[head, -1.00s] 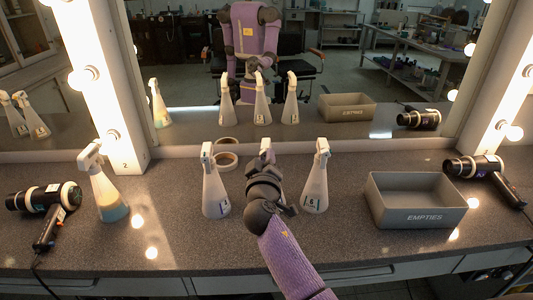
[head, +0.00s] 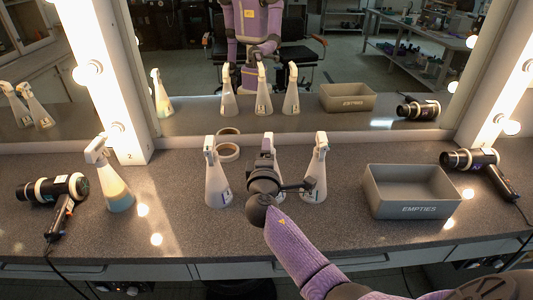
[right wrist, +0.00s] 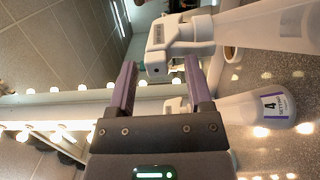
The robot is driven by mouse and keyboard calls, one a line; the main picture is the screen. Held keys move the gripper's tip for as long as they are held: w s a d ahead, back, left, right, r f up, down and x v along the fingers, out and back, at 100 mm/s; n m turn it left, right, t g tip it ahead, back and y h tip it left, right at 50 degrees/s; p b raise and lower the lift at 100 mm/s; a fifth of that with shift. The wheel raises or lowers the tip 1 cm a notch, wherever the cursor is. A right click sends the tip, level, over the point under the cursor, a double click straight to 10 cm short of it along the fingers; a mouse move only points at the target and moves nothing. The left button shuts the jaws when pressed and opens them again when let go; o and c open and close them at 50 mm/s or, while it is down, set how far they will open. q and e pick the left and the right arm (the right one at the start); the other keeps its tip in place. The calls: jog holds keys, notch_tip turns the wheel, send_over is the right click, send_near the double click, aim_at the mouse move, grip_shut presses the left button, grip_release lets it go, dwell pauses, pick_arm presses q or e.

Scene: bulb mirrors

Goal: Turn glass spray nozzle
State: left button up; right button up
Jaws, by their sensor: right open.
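Several white spray bottles stand upright on the grey counter: a left one (head: 217,185), a middle one with its nozzle (head: 267,143) showing, a right one (head: 315,180), and one at far left (head: 115,190) with pale liquid inside. My right gripper (head: 264,165) is at the middle bottle and hides most of it. In the right wrist view the open gripper (right wrist: 160,70) has a white spray head (right wrist: 168,47) just ahead of and between its fingertips; contact cannot be told. My left gripper is not in view.
A grey box marked EMPTIES (head: 412,208) stands at the right. Hair dryers lie at the left (head: 60,190) and right (head: 478,162). A mirror (head: 300,60) with lit bulbs rises behind the counter.

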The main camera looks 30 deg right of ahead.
jog(key=p+v, duration=0.2)
jog(key=v, duration=0.4)
dwell(0.3)
